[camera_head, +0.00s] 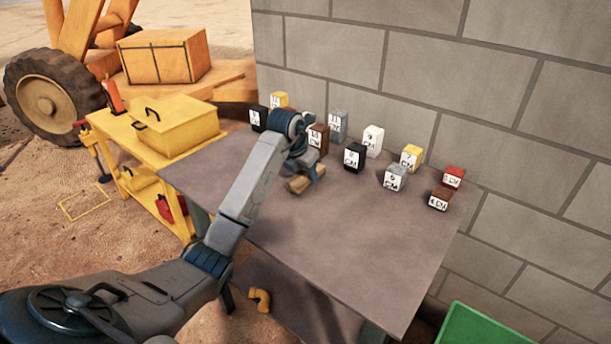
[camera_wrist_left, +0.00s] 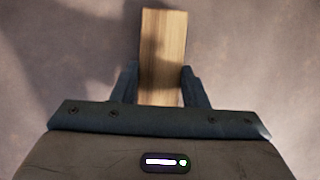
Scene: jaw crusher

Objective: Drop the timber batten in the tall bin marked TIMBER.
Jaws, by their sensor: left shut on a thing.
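The timber batten (camera_head: 298,185) is a short light-brown wooden piece at the far part of the grey table, in front of the marked blocks. In the left wrist view the batten (camera_wrist_left: 162,50) lies lengthwise between the two fingers and sticks out past their tips. My left gripper (camera_head: 303,167) is shut on it; its fingers (camera_wrist_left: 160,88) press on both sides. I cannot tell whether the batten touches the table top. No bin with a TIMBER mark shows in either view. My right gripper is not in view.
Several marked blocks (camera_head: 373,140) stand on the table (camera_head: 350,235) along the block wall (camera_head: 450,75). A yellow cart with a toolbox (camera_head: 175,125) is at the left. A green container (camera_head: 485,327) shows at the bottom right. The table's near part is clear.

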